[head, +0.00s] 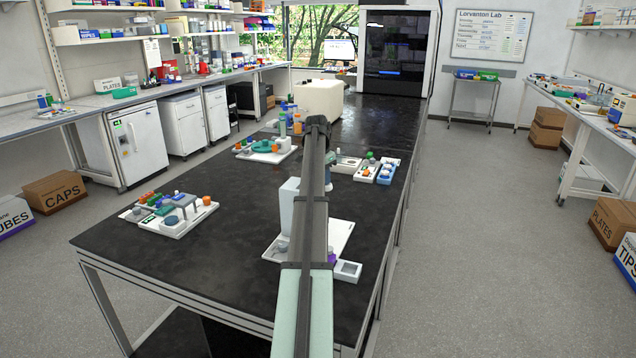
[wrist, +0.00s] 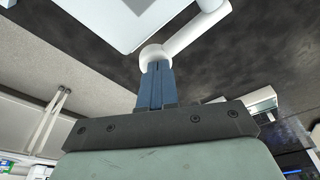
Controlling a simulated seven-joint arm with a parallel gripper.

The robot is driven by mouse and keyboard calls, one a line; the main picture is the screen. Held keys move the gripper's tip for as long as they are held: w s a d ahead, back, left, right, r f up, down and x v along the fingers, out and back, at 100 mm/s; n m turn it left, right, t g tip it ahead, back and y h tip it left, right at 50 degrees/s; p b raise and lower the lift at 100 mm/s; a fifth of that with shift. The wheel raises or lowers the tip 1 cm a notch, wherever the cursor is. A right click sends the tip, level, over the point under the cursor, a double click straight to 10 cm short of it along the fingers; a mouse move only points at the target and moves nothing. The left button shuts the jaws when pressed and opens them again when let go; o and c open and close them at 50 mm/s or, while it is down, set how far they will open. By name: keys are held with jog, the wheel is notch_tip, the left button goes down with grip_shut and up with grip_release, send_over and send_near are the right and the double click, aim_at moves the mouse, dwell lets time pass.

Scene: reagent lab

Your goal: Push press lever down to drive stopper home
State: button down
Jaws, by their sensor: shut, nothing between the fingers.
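In the wrist view, my gripper (wrist: 155,66) has its two blue fingers closed together, with nothing held between them. The fingertips are at the round white knob of the press lever (wrist: 198,36). They overlap the knob's near edge, and I cannot tell how firmly they touch. The lever runs from the knob up and to the right. In the head view, the white press body (head: 289,208) stands upright on a white tray (head: 337,236), partly behind my arm. My arm hides the lever there. I cannot make out the stopper or its vial in either view.
A small white box (head: 347,271) sits beside the press tray. Other trays of labware stand at the left (head: 185,230), farther back (head: 256,157) and at right (head: 388,178).

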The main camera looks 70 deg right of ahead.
jog(key=shift+s+f, duration=0.1)
jog(key=shift+f, duration=0.15)
jog(key=shift+r, duration=0.15)
jog(key=shift+s+d+v, duration=0.1)
jog(key=shift+d+v, duration=0.1)
jog(key=shift+v, duration=0.9)
jog(key=shift+s+d+v, duration=0.15)
jog(key=shift+d+v, duration=0.05)
jog(key=shift+v, duration=0.9)
jog(key=shift+s+d+v, duration=0.1)
jog(key=shift+d+v, duration=0.1)
jog(key=shift+v, duration=0.95)
jog(key=shift+r, duration=0.1)
